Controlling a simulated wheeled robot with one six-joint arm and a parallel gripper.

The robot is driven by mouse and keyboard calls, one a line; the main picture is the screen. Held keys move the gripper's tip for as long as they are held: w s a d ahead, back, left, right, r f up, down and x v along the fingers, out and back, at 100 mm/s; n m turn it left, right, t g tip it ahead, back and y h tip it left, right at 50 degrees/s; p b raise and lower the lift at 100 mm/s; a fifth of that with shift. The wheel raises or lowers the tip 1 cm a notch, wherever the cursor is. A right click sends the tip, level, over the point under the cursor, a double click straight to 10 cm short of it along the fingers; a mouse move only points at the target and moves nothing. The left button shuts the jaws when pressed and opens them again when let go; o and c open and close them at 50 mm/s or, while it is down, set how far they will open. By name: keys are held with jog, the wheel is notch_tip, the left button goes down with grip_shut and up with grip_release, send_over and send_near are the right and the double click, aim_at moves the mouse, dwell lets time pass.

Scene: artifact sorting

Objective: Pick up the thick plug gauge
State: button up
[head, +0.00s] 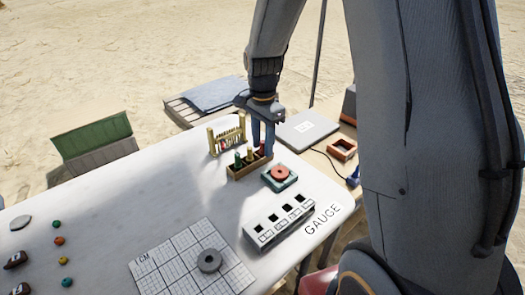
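A small wooden rack (250,167) on the white table holds upright plug gauges: one with a green top (238,160), one with a yellow top (249,155) and one with a red top (262,149). I cannot tell from their tops which is the thick one. My gripper (263,146) points down at the right end of the rack. Its two fingers stand on either side of the red-topped gauge, which is partly hidden between them. The picture is too small to show whether the fingers touch it.
A wooden stand (212,142) with small hanging items is just behind the rack. A green block with a red ring (280,173) and a white gauge block (280,220) are in front. A grey ring (209,261) lies on a grid sheet (178,267). The table's middle left is clear.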

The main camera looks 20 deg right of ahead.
grip_shut()
jog(key=shift+r, duration=0.15)
